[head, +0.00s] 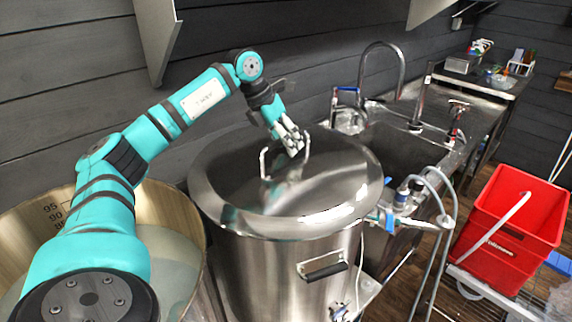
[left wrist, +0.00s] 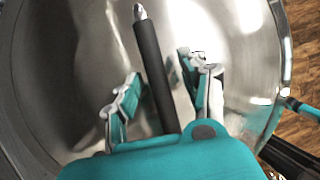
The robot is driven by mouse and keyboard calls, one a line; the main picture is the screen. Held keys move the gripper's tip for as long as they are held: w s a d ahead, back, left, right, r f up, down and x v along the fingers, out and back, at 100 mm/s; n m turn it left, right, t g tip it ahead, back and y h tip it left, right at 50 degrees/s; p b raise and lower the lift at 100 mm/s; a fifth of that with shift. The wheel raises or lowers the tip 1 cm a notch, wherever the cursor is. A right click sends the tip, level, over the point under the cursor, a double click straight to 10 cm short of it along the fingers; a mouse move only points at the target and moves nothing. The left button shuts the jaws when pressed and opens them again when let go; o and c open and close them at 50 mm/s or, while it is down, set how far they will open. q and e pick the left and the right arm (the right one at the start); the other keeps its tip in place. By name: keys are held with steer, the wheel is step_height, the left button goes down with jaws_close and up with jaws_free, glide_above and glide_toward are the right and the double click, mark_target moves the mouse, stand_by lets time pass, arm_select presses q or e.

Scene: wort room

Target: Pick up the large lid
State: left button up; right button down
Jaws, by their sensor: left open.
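The large lid (head: 230,175) is a round, shiny metal cover lying on top of a big steel kettle (head: 285,262). It carries an arched handle with metal ends (head: 264,165) near its middle. In the left wrist view the lid (left wrist: 75,60) fills the background, and the handle's grip (left wrist: 152,70) is a dark bar. My left gripper (head: 292,148) is above the lid at the handle. In the left wrist view my left gripper (left wrist: 161,72) is open, with the bar between its fingers and gaps visible on both sides. My right gripper is not in view.
An open vessel of pale liquid (head: 175,258) stands at the left, beneath my left arm. A sink (head: 400,150) with a tall tap (head: 383,48) is behind the kettle. A red crate (head: 512,225) is at the right. The dark plank wall is close behind.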

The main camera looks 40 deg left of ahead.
arm_select(q)
steer(key=shift+f, duration=0.2)
stand_by(0.3)
jaws_close()
steer(key=shift+w+a+r, duration=0.15)
stand_by(0.4)
